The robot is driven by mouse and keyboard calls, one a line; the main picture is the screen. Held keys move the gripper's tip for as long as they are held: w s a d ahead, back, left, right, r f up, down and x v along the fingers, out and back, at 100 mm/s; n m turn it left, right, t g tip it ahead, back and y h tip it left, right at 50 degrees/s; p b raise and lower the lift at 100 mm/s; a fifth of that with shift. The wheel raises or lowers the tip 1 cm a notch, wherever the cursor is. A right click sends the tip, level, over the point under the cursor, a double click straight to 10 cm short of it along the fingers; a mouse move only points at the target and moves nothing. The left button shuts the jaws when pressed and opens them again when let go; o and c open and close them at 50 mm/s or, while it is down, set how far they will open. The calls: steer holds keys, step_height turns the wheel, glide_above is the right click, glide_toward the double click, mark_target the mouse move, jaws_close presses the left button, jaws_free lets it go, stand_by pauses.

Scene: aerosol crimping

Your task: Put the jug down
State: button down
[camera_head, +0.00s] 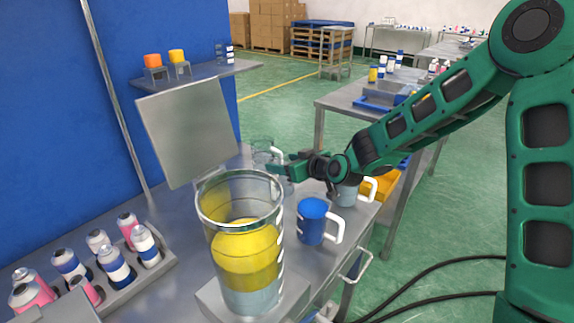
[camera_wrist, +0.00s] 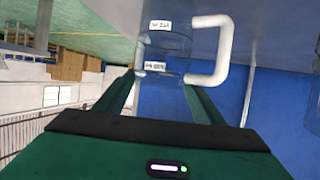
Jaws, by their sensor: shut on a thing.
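My gripper (camera_head: 285,172) is shut on a clear jug with a white handle. In the camera_head view the jug (camera_head: 262,146) is at the back of the steel bench, partly hidden by my gripper. I cannot tell whether its base touches the bench. In the camera_wrist view the jug (camera_wrist: 165,46) shows between the two fingers of my gripper (camera_wrist: 165,85), with small white labels on its wall and its white handle to the right.
A blue jug (camera_head: 312,221) and a greyish jug (camera_head: 347,192) stand near the bench's right edge. A large clear vessel with yellow contents (camera_head: 245,255) stands in front. A rack of cans (camera_head: 160,268) is at left. A grey panel (camera_head: 188,130) stands behind.

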steer(key=shift+c, duration=2.4)
jaws_free()
steer(key=shift+f, duration=0.2)
steer(key=shift+s+r, duration=0.1)
steer(key=v, duration=1.1)
steer(key=shift+s+d, duration=0.25)
steer(key=shift+s, duration=0.05)
steer(key=shift+r, duration=0.1)
